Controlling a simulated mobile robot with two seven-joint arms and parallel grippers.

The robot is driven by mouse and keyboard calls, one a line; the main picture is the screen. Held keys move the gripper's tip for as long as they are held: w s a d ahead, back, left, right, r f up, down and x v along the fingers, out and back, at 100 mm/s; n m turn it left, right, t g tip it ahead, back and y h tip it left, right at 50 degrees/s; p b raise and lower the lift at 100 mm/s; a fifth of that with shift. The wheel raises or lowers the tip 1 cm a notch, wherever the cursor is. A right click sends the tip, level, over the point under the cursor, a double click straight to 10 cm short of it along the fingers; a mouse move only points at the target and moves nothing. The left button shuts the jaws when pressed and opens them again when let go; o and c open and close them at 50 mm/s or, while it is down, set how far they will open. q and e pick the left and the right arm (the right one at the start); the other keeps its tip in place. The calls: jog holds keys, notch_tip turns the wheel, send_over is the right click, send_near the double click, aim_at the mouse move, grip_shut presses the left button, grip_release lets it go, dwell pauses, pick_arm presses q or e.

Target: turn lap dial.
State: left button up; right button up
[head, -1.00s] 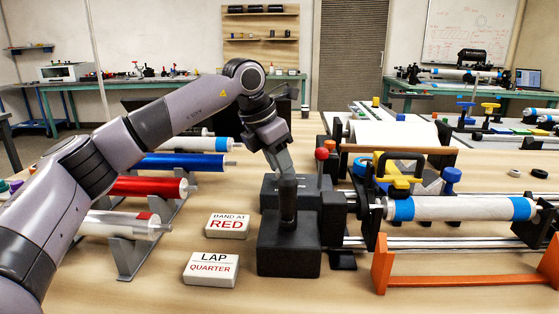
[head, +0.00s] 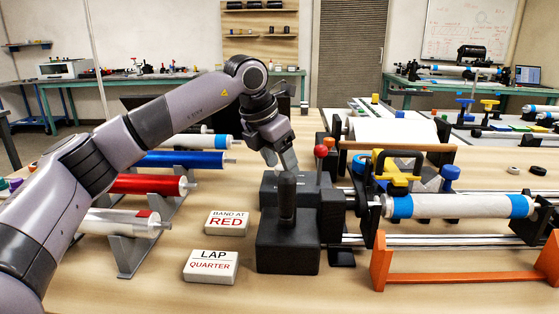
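The black machine block (head: 288,252) stands in the middle of the table in the head view, with a dark upright handle or lever (head: 287,200) at its front. I cannot make out a separate lap dial; a dial on the block's top may be hidden behind the handle and my gripper. My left gripper (head: 279,159) points down over the back of the block's top, just above and behind the handle. Its two fingers show a little apart, with nothing visible between them. A white sign (head: 211,266) left of the block reads "LAP QUARTER". My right gripper is not in view.
A "BAND AT RED" sign (head: 227,223) lies behind the lap sign. Red (head: 145,184) and blue (head: 185,160) rolls rest on racks at left. A red-knobbed lever (head: 321,151) stands close right of my gripper. A white tube with blue bands (head: 460,206) extends right.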

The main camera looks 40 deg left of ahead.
pick_arm(q)
jog(key=shift+r, duration=0.1)
jog(key=p+v, duration=0.1)
jog(key=v, duration=0.6)
dwell(0.5)
